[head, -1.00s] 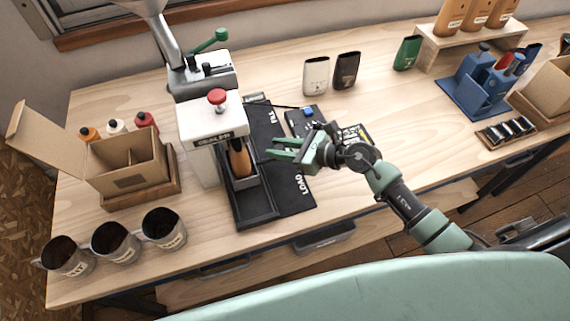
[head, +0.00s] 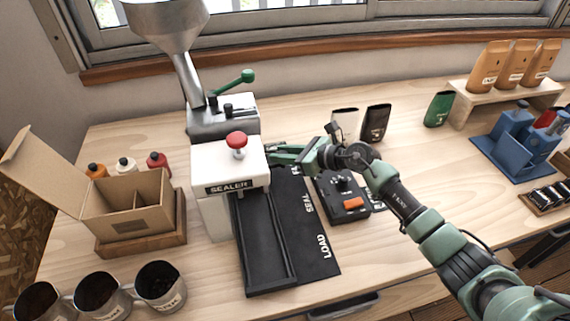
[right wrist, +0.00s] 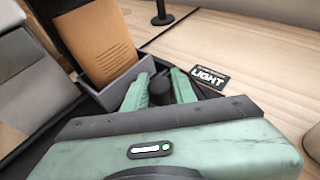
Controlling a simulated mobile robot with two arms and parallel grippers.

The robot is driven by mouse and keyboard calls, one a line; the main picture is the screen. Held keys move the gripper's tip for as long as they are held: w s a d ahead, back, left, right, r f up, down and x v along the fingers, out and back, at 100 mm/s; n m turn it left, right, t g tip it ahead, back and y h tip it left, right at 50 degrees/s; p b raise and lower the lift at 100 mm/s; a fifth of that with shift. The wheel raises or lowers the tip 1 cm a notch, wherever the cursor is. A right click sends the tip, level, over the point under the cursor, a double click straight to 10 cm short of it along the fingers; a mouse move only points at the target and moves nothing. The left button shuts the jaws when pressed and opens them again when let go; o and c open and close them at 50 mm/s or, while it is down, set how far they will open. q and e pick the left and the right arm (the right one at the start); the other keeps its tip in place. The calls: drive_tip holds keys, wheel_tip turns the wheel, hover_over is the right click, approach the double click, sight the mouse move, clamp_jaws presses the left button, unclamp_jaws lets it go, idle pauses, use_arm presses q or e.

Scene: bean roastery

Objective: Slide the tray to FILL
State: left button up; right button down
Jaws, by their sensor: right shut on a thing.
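The dark grey tray (right wrist: 125,82) shows in the right wrist view with an upright brown bag (right wrist: 95,42) in it. My right gripper (head: 278,154) is shut on the tray's dark round knob (right wrist: 160,88). In the head view it is beside the sealer (head: 228,165), near the FILL mark (head: 295,170). The sealer hides the tray and bag there. The black track (head: 265,245) is bare in front of the sealer. The SEAL (head: 308,203) and LOAD (head: 325,246) marks lie along its right side. My left gripper is out of view.
A control box (head: 342,197) with an orange button lies just right of the track, below my right forearm. White (head: 345,122) and black (head: 376,122) pouches stand behind it. A steel hopper (head: 168,25) rises behind the sealer. An open carton (head: 128,205) and mugs (head: 160,285) are left.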

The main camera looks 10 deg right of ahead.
drive_tip(key=shift+w, duration=0.55)
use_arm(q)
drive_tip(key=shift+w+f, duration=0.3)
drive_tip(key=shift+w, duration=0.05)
use_arm(e)
drive_tip(key=shift+r, duration=0.1)
drive_tip(key=shift+w+r, duration=0.1)
drive_tip(key=c, duration=1.1)
unclamp_jaws()
drive_tip(key=shift+c, duration=0.2)
drive_tip(key=shift+w+f, duration=0.15)
drive_tip(key=shift+f, duration=0.05)
